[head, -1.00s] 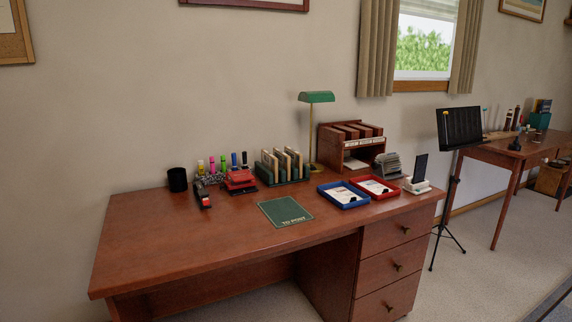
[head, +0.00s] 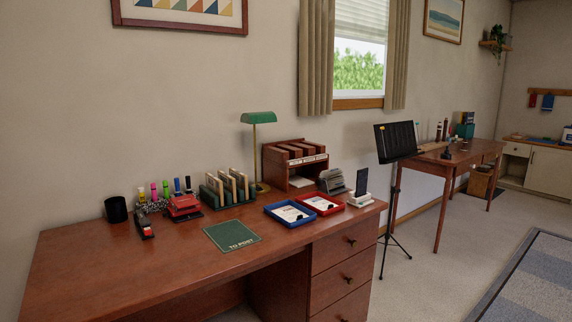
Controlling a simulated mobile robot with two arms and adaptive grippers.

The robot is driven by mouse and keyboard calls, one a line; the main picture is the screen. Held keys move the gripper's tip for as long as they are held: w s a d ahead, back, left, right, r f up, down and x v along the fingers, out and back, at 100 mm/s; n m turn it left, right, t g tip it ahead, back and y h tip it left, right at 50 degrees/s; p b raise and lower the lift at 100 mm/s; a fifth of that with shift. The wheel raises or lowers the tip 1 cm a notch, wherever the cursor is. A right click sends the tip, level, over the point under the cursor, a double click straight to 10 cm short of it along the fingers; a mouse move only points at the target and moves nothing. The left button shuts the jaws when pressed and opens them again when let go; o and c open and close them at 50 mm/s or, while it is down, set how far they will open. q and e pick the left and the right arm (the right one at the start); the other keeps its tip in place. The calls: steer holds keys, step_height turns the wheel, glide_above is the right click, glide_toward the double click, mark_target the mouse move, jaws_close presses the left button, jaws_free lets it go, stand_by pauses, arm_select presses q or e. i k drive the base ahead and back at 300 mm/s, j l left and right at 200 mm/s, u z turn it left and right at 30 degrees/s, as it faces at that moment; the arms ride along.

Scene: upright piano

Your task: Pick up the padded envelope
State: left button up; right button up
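I cannot make out a padded envelope in the head view. A dark green mat (head: 231,235) marked "TO POST" lies flat and bare on the wooden desk (head: 130,262). Upright pale envelopes or cards (head: 229,184) stand in a green rack (head: 213,197) behind the mat. Papers lie in a blue tray (head: 291,222) and a red tray (head: 330,211) to the right of the mat. Neither of my grippers is in view.
A black cup (head: 116,209), a red punch (head: 184,206) and a stapler (head: 144,227) stand at the desk's left. A green lamp (head: 258,118) and wooden organiser (head: 275,171) are behind. A music stand (head: 396,143) and second table (head: 440,168) stand right, beside open carpet.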

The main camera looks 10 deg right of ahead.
mark_target(241, 180)
steer(key=i+j, duration=0.1)
steer(key=i, duration=0.35)
steer(key=i+j, duration=0.1)
steer(key=i, duration=0.35)
steer(key=i+j+z, duration=0.1)
steer(key=i, duration=0.35)
